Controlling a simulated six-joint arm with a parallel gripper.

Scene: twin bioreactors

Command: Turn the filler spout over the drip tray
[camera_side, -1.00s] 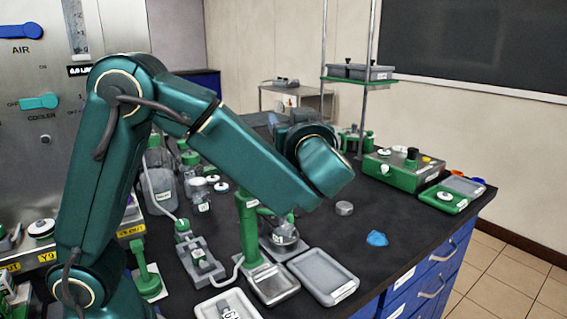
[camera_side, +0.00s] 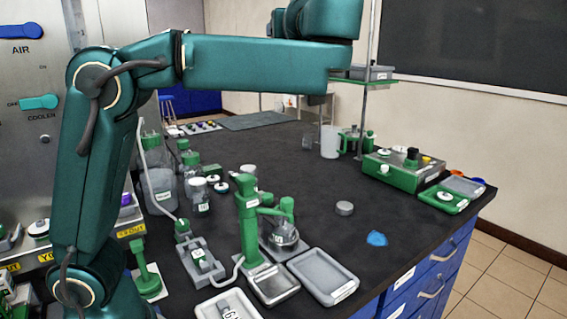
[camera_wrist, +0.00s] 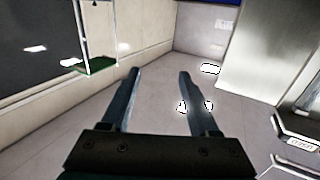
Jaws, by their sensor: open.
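The green filler (camera_side: 249,232) stands on the black bench in the side view. Its green spout (camera_side: 280,209) reaches to the right from the top of the post, over a glass flask (camera_side: 285,236) on a small stand. The metal drip tray (camera_side: 273,287) lies at the foot of the post, in front; the spout is not above it. My gripper (camera_wrist: 158,74) is open and empty in the wrist view, pointing toward the floor and wall.
A grey tray (camera_side: 322,278) lies right of the drip tray. A pump-like block (camera_side: 203,264) and bottles (camera_side: 198,194) stand on the left. A blue lump (camera_side: 377,239) and a grey disc (camera_side: 344,208) lie on clear bench to the right.

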